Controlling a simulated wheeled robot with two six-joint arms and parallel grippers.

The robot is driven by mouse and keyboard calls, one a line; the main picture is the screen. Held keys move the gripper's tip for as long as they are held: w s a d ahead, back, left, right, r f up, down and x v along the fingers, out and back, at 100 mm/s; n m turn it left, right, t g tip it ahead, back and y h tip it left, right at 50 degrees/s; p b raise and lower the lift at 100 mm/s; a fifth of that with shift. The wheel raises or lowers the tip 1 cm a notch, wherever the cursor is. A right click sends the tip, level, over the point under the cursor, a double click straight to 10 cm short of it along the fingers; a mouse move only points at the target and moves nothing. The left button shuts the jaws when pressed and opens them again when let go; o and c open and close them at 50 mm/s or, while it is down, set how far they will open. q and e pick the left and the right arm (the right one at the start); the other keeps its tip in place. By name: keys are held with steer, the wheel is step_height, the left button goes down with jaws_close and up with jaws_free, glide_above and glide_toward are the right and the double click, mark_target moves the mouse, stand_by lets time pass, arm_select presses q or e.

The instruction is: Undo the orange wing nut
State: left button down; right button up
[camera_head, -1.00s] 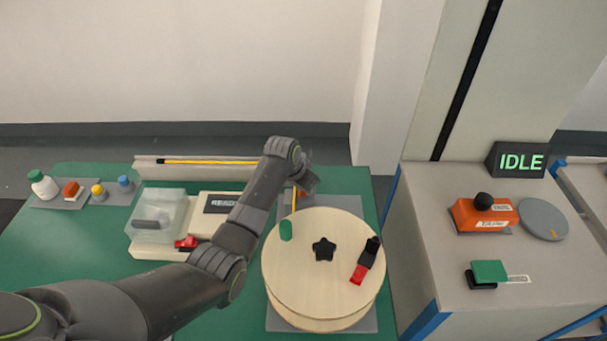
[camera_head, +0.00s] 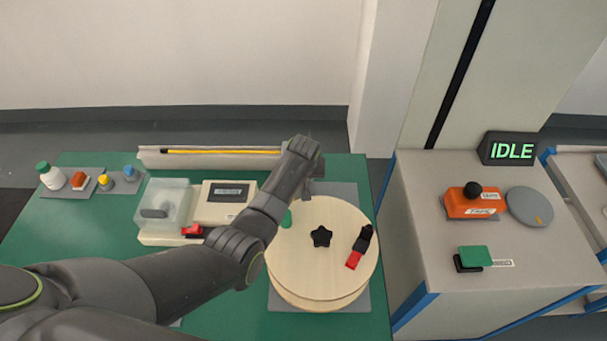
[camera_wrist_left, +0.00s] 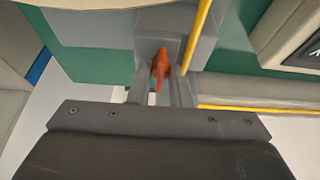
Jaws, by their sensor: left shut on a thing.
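The orange wing nut (camera_wrist_left: 159,68) shows in the left wrist view, upright between the two grey fingertips of my left gripper (camera_wrist_left: 163,88). It stands against a grey block (camera_wrist_left: 160,22). The fingers are shut on it. In the head view my left gripper (camera_head: 308,188) is behind the wooden drum, at the end of the dark arm. The wing nut is hidden there by my wrist. My right gripper is in neither view.
The round wooden drum (camera_head: 300,270) has a black star knob (camera_head: 321,236) and a red-black clip (camera_head: 358,248) on top. A clear-lidded box (camera_head: 165,202) stands left. A cabinet (camera_head: 420,240) stands right.

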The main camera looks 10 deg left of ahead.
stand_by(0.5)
arm_select(q)
steer(key=c, duration=1.3)
jaws_free()
steer(key=shift+s+r, duration=0.15)
steer(key=shift+r, duration=0.35)
steer(key=b+v, duration=0.1)
steer(key=v, duration=1.5)
steer(key=shift+s+d+r, duration=0.1)
steer(key=shift+d+r, duration=0.05)
